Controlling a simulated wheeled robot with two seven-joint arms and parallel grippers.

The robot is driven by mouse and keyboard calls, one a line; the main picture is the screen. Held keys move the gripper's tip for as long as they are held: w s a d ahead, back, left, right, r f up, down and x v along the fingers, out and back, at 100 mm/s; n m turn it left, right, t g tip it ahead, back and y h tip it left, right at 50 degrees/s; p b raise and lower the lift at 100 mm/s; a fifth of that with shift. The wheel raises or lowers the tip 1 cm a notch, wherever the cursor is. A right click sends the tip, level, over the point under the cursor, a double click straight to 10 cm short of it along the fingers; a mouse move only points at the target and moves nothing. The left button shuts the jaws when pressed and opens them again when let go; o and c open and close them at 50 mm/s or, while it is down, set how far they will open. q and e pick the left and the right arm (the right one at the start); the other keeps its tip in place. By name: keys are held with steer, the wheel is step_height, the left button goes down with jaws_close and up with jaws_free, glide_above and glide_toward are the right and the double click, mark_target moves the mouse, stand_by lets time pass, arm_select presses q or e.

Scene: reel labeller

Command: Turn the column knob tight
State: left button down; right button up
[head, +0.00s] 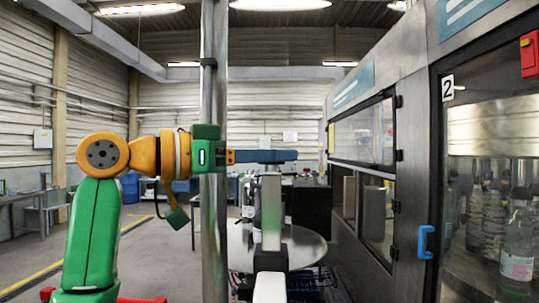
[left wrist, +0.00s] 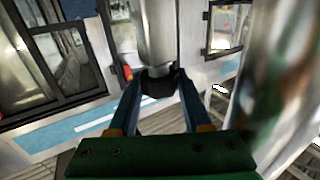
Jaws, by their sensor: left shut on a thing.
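The column knob (left wrist: 160,78) is black and round, at the end of a steel cylinder (left wrist: 157,30) in the left wrist view. My left gripper (left wrist: 160,92) has its two blue fingers on either side of the knob and is shut on it. In the head view my left gripper (head: 283,156) reaches in level from the left, above a grey upright post (head: 271,212). The knob cannot be made out there, and how tight it is does not show. My right gripper is out of view.
A tall steel pole (head: 214,235) stands close by my left wrist. A round grey disc (head: 305,250) lies around the post. The machine cabinet (head: 408,130), with a blue door handle (head: 425,242), walls off the right. Open floor (head: 150,262) lies to the left.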

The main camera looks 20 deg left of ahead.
arm_select(q)
steer(key=shift+f, duration=0.1)
steer(key=shift+c, duration=1.9)
jaws_free()
steer(key=shift+o, duration=0.2)
steer(key=shift+d, duration=0.15)
